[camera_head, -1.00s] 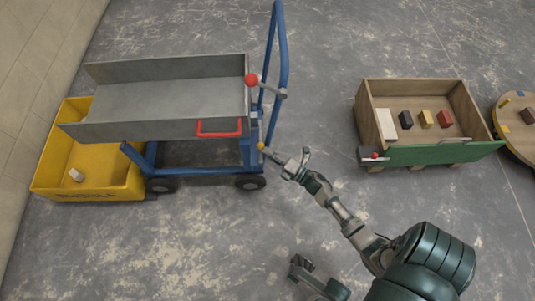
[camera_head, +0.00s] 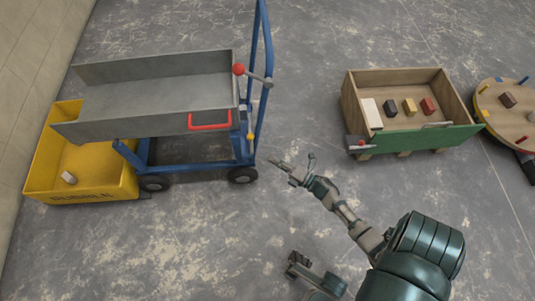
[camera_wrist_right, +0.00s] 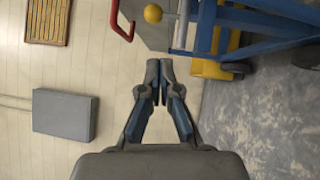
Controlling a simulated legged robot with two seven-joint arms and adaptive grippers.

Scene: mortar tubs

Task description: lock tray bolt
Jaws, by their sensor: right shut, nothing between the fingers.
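The tray bolt shows as a yellow ball knob (camera_head: 250,137) on the near right corner of the blue cart (camera_head: 247,160), below the grey tray (camera_head: 160,92). The knob also shows at the top of the right wrist view (camera_wrist_right: 153,13). My right gripper (camera_head: 279,164) is to the right of the knob and slightly nearer me, apart from it. In the wrist view its fingertips (camera_wrist_right: 159,82) meet, with nothing held. The bolt's rod and catch are too small to make out.
The tray has a red handle (camera_head: 210,127), and a red-knobbed lever (camera_head: 239,69) stands by the cart's push bar. A yellow tub (camera_head: 95,192) stands under the tray's left end. A wooden box with a green front (camera_head: 425,141) is at right. The floor between is clear.

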